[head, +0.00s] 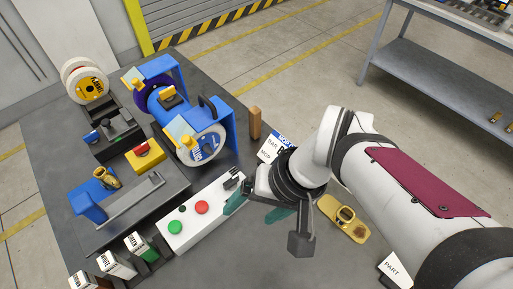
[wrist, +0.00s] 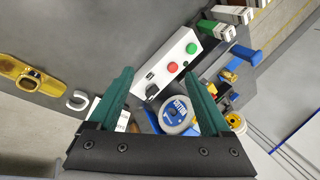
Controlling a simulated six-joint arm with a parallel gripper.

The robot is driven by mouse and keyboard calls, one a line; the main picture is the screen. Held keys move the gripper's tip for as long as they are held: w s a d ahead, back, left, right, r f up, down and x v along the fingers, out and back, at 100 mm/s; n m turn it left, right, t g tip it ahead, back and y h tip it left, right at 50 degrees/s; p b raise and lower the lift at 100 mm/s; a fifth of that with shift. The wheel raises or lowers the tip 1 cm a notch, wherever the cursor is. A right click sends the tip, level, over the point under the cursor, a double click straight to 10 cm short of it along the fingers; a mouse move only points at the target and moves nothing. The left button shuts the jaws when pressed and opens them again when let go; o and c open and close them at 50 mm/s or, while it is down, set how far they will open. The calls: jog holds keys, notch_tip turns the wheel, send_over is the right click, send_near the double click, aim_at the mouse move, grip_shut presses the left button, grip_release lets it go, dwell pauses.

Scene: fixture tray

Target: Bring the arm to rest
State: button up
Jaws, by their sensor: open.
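My gripper (head: 256,209) is open, with its two green fingers apart, and hangs over the right part of the dark table in the head view. It is just right of the white control box (head: 181,238) with a green and a red button. In the wrist view my gripper (wrist: 159,74) shows nothing held between its fingers. The control box (wrist: 172,66) appears beyond the fingertips there. My white arm comes in from the right of the head view and hides part of the table.
A blue fixture with a labelled reel (head: 207,147) stands behind the control box, beside a wooden post (head: 255,122). A yellow part (head: 343,218) lies right of my gripper. Several labelled boxes (head: 117,264) line the front left. A grey bench (head: 440,60) stands apart at upper right.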

jog(key=s+d+f+m+h, duration=0.1)
jog(key=s+d+m+h, duration=0.2)
jog(key=s+d+m, duration=0.2)
jog(key=s+d, duration=0.2)
jog(key=d, duration=0.1)
jog(key=shift+d+f+m+g, duration=0.25)
jog(key=shift+f+m+g, duration=0.05)
jog(key=shift+f, duration=0.05)
jog(key=shift+w, duration=0.1)
